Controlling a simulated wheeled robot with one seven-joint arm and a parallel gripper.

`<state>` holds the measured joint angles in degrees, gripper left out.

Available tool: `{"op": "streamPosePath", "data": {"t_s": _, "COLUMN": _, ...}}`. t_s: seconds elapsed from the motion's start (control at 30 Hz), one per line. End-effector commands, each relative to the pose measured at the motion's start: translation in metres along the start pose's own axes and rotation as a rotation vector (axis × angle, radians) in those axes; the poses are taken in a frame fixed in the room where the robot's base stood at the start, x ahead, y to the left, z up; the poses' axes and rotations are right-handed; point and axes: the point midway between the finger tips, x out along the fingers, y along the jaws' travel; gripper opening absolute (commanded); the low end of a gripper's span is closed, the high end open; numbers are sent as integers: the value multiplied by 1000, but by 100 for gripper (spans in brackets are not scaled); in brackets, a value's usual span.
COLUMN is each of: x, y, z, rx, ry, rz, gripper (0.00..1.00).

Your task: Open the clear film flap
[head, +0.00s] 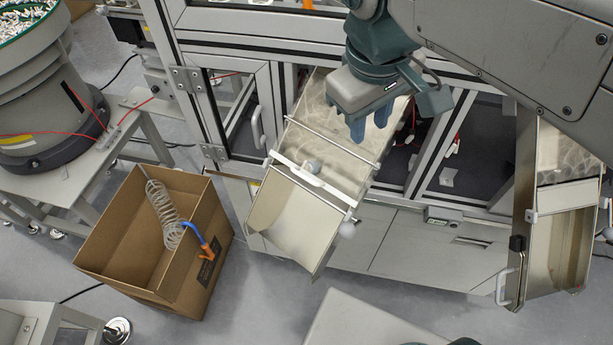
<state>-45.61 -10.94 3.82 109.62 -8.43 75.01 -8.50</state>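A metal chute (285,222) slopes out of the machine front in the middle of the head view. A clear, glossy sheet that looks like the film flap (335,118) covers its upper part. A thin metal rod crosses the chute below, and a white bar with a grip (311,181) crosses lower down. The flap's lower edge is hard to make out. My gripper (370,124) has blue fingers, points down and is above the upper right side of the chute. Its fingers are apart with nothing seen between them. Whether they touch the film cannot be told.
A second chute (548,235) stands at the right. An open cardboard box (190,272) with a coiled hose (163,212) stands on the floor at left. A bowl feeder (45,95) is at upper left. Machine frame posts (205,115) flank the chute. Some floor before the chute is clear.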

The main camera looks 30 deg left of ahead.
Motion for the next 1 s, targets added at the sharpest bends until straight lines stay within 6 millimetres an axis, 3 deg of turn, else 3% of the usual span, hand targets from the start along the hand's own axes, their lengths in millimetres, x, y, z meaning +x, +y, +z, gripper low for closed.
{"op": "streamPosePath", "data": {"t_s": 0.03, "x": 2, "y": -20, "z": -14, "rx": -79, "ry": -1, "rz": 3, "gripper": 29}}
{"op": "streamPosePath", "data": {"t_s": 0.1, "x": -2, "y": -42, "z": -27, "rx": -165, "ry": -6, "rz": 7, "gripper": 29}}
{"op": "streamPosePath", "data": {"t_s": 0.2, "x": -8, "y": -69, "z": -40, "rx": -261, "ry": -9, "rz": 15, "gripper": 29}}
{"op": "streamPosePath", "data": {"t_s": 0.33, "x": -13, "y": -89, "z": -48, "rx": -334, "ry": -13, "rz": 21, "gripper": 29}}
{"op": "streamPosePath", "data": {"t_s": 0.57, "x": -2, "y": -95, "z": -50, "rx": -355, "ry": -17, "rz": 23, "gripper": 29}}
{"op": "streamPosePath", "data": {"t_s": 1.0, "x": 86, "y": -93, "z": -48, "rx": -355, "ry": -19, "rz": 23, "gripper": 29}}
